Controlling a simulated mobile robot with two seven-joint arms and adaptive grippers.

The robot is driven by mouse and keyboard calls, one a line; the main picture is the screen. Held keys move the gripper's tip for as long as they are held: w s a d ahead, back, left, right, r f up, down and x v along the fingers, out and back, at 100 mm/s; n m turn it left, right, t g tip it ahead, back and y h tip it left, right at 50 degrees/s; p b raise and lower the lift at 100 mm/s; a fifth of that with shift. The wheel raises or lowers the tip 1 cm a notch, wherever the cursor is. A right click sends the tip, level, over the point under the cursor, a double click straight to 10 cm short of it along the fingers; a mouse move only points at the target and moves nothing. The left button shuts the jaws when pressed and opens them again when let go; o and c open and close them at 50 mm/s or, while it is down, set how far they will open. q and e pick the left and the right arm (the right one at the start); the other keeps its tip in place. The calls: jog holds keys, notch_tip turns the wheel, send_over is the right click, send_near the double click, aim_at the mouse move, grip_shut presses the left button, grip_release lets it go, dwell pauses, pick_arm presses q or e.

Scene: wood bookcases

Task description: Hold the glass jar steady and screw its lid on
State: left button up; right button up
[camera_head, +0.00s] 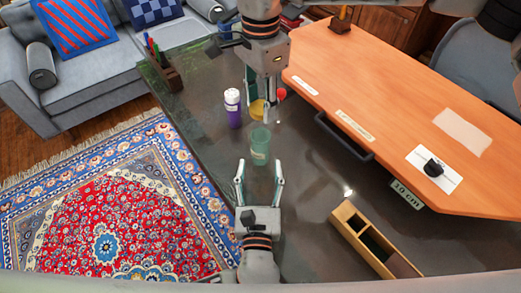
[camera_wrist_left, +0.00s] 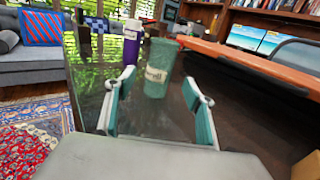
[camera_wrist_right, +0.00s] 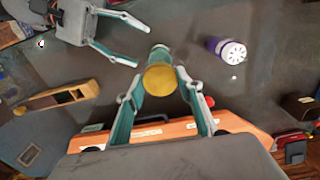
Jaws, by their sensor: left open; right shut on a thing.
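The teal-green glass jar (camera_head: 260,147) stands upright on the dark glass tabletop, with a pale label. In the left wrist view the jar (camera_wrist_left: 160,70) stands just beyond the fingertips. My left gripper (camera_head: 259,172) is open and empty, its fingers pointing at the jar without reaching around it. The round yellow lid (camera_head: 257,109) is held by my right gripper (camera_head: 259,101), above and beyond the jar in the head view. In the right wrist view the lid (camera_wrist_right: 160,80) sits between the two fingers and hides part of the jar (camera_wrist_right: 160,53) behind it.
A purple bottle with a white cap (camera_head: 233,112) stands close left of the jar. A red round thing (camera_head: 281,94) is near the right gripper. A raised orange wooden board (camera_head: 400,110) with a dark handle lies right. A wooden box (camera_head: 372,240) is front right.

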aim_at(260, 156)
pick_arm(q)
jog(key=w, duration=0.7)
jog(key=shift+w+d+f, duration=0.1)
jog(key=shift+w+f, duration=0.1)
jog(key=shift+w, duration=0.05)
grip_shut()
pick_arm(e)
jog(key=shift+f, duration=2.45)
